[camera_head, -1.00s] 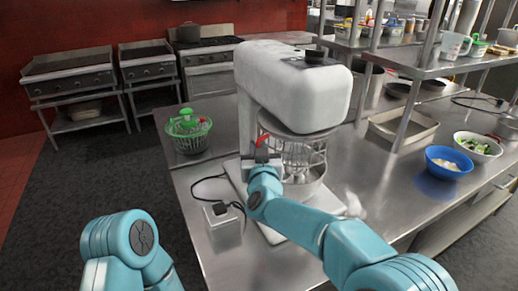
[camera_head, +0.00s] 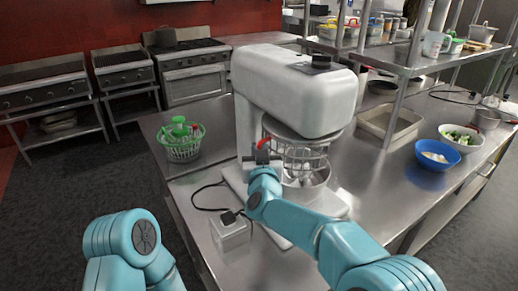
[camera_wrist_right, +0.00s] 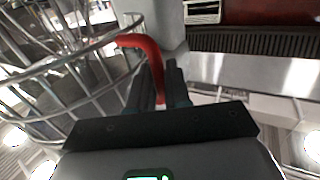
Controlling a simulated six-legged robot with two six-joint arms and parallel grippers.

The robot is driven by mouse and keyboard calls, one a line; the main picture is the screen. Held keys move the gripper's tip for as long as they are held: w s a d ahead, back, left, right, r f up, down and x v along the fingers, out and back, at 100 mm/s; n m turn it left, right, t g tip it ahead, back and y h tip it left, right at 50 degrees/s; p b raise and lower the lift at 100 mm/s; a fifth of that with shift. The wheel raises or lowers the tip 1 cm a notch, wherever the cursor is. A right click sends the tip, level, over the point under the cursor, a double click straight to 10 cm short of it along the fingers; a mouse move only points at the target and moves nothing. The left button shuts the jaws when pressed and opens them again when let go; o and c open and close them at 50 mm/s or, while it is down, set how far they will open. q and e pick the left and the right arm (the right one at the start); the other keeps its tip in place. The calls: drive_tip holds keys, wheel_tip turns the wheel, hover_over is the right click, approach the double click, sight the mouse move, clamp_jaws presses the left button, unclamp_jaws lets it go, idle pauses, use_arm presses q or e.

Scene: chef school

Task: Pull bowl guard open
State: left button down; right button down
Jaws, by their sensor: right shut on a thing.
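The bowl guard (camera_head: 308,153) is a round wire cage under the head of a white stand mixer (camera_head: 290,90), above the metal bowl (camera_head: 312,183). Its red handle (camera_head: 265,139) sticks out at the guard's left side. My right gripper (camera_head: 262,160) is at this handle. In the right wrist view, the red handle (camera_wrist_right: 143,44) runs down between the fingers of my right gripper (camera_wrist_right: 157,85), which are shut on it. The guard's curved wires (camera_wrist_right: 78,58) lie just left of the fingers. My left arm shows at the lower left, but its gripper is out of view.
A grey box (camera_head: 229,232) with a black cable sits in front. A blue bowl (camera_head: 436,158), a white bowl of greens (camera_head: 461,137) and a tray (camera_head: 390,122) are on the right. The steel table (camera_head: 375,180) is clear between.

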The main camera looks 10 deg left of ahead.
drive_tip(key=shift+a, duration=0.15)
idle(0.3)
drive_tip(key=c, duration=1.3)
unclamp_jaws()
drive_tip(key=shift+s, duration=0.3)
drive_tip(key=b+v, duration=0.5)
drive_tip(key=v, duration=1)
drive_tip(key=shift+s+b, duration=0.35)
drive_tip(key=shift+b, duration=0.05)
